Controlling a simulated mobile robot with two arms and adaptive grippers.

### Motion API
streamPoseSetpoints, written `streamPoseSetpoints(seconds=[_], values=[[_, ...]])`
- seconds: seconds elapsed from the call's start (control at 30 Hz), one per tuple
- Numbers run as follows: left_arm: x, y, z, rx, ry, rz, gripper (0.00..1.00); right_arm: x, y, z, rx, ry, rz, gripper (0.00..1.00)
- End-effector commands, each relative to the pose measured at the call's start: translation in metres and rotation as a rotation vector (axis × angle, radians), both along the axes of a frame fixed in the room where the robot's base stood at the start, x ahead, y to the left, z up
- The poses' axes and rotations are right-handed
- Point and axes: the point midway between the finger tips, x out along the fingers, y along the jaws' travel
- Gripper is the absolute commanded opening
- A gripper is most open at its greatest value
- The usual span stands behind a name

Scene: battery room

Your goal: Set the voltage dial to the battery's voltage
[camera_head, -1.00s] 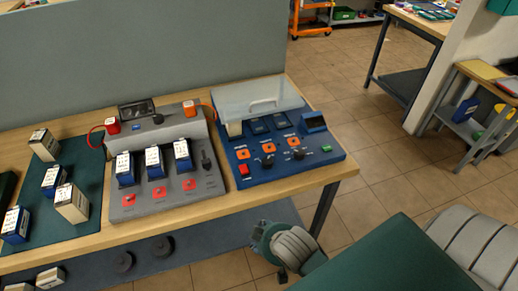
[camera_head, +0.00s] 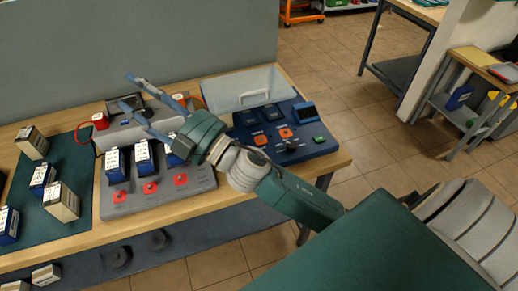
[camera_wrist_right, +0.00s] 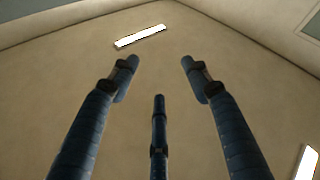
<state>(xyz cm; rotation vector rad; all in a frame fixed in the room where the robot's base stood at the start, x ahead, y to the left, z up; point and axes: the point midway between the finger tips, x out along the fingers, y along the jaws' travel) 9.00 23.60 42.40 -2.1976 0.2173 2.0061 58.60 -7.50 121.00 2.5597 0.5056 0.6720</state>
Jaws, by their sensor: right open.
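A blue charger unit (camera_head: 325,146) with a clear lid stands on the bench. One black dial (camera_head: 291,145) shows on its front panel; my right arm covers the panel's left part. Labels are too small to read. To its left, a grey unit (camera_head: 111,203) holds three blue-and-white batteries, including a left one (camera_head: 115,166) and a middle one (camera_head: 144,157); the third is partly hidden. My right gripper (camera_head: 127,90) is open and empty above the grey unit, its fingers pointing up and left. The right wrist view shows its spread fingers (camera_wrist_right: 160,68) against the ceiling. My left gripper is out of view.
A green mat (camera_head: 88,222) with several batteries lies on the left of the bench. A grey partition (camera_head: 140,45) stands behind. A lower shelf (camera_head: 200,225) runs under the bench.

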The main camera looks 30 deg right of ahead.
Motion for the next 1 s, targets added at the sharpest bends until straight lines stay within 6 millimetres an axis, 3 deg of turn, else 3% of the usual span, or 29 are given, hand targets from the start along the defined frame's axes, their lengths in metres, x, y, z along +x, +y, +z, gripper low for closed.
streamPoseSetpoints(seconds=[0.03, 0.07, 0.1, 0.17, 0.27, 0.33, 0.37, 0.43, 0.5, 0.6, 0.7, 0.83, 1.0], values=[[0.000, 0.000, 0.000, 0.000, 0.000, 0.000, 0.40, -0.008, 0.031, 0.015, -0.088, -0.095, 0.121, 0.47], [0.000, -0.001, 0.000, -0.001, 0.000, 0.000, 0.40, -0.015, 0.049, 0.019, -0.144, -0.140, 0.197, 0.47], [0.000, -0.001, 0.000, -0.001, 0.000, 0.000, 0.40, -0.026, 0.071, 0.017, -0.225, -0.185, 0.300, 0.47], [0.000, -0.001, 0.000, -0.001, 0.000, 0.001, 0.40, -0.041, 0.096, 0.002, -0.366, -0.225, 0.448, 0.47], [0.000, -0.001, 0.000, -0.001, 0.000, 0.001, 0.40, -0.059, 0.113, -0.047, -0.635, -0.208, 0.669, 0.47], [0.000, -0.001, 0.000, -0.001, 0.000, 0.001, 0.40, -0.063, 0.100, -0.090, -0.842, -0.131, 0.791, 0.47], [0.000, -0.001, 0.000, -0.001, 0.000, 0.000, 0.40, -0.062, 0.088, -0.110, -0.933, -0.082, 0.833, 0.47], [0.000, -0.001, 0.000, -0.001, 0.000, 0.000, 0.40, -0.056, 0.045, -0.150, -1.142, 0.072, 0.900, 0.47], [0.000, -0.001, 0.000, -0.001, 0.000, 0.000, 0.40, -0.047, -0.014, -0.180, -1.334, 0.271, 0.921, 0.47], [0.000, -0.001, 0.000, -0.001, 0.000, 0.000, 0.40, -0.039, -0.107, -0.195, -1.541, 0.581, 0.880, 0.47], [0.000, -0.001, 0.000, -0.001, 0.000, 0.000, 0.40, -0.040, -0.181, -0.189, -1.655, 0.842, 0.804, 0.47], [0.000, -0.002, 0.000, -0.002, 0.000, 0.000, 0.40, -0.047, -0.235, -0.177, -1.712, 1.049, 0.725, 0.47], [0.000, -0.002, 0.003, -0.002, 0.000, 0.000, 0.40, -0.052, -0.251, -0.179, -1.724, 1.119, 0.702, 0.47]])
